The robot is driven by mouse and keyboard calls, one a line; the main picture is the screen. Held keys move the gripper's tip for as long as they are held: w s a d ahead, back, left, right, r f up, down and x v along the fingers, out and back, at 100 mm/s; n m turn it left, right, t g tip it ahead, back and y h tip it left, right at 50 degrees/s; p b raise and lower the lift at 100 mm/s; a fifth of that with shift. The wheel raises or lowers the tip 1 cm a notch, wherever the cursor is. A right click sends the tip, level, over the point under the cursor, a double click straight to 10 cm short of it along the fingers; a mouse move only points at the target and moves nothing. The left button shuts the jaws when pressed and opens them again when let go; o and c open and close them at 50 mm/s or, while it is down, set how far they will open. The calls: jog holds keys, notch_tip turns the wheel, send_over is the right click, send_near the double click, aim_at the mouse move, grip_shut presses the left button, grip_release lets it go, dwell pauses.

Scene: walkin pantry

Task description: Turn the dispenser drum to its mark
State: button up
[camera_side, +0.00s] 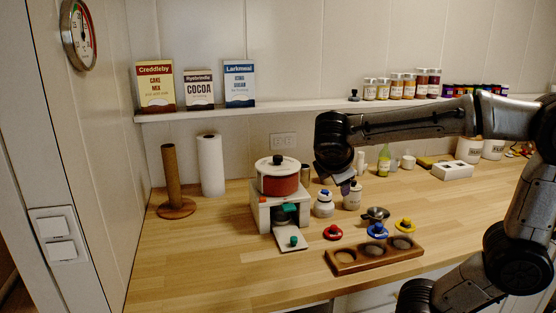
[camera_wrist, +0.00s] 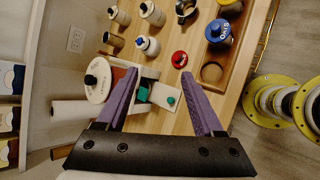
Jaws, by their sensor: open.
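The dispenser has a white stand (camera_side: 263,216) carrying a red round container (camera_side: 278,183) with a white lid and black knob. Beneath it, inside the stand, is a dark rounded part with a teal tab (camera_side: 290,208), which looks like the drum; the tab also shows in the wrist view (camera_wrist: 143,94). A white plate (camera_side: 293,240) with a green knob extends in front. A small reddish spot shows on the stand; I cannot tell if it is the mark. My gripper (camera_wrist: 160,72) is open and empty, its purple fingers apart from the dispenser, above and right of it in the side view.
White jars (camera_side: 323,205) stand right of the dispenser. A paper roll (camera_side: 211,165) and wooden post (camera_side: 172,178) stand left. The front left counter is clear.

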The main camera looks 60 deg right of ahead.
jog(key=w+d+r+n+h, duration=0.2)
jog(key=w+d+n+h, duration=0.15)
jog(key=w, duration=0.45)
jog(key=w+f+n+t+h, duration=0.25)
jog(key=w+n+h, duration=0.3)
jog(key=w, duration=0.55)
jog(key=n+y, duration=0.1)
jog(key=n, duration=0.1)
send_near(277, 160)
jog(key=x, duration=1.1)
jog(key=shift+w+d, duration=0.1)
jog(key=shift+d, duration=0.15)
grip_shut()
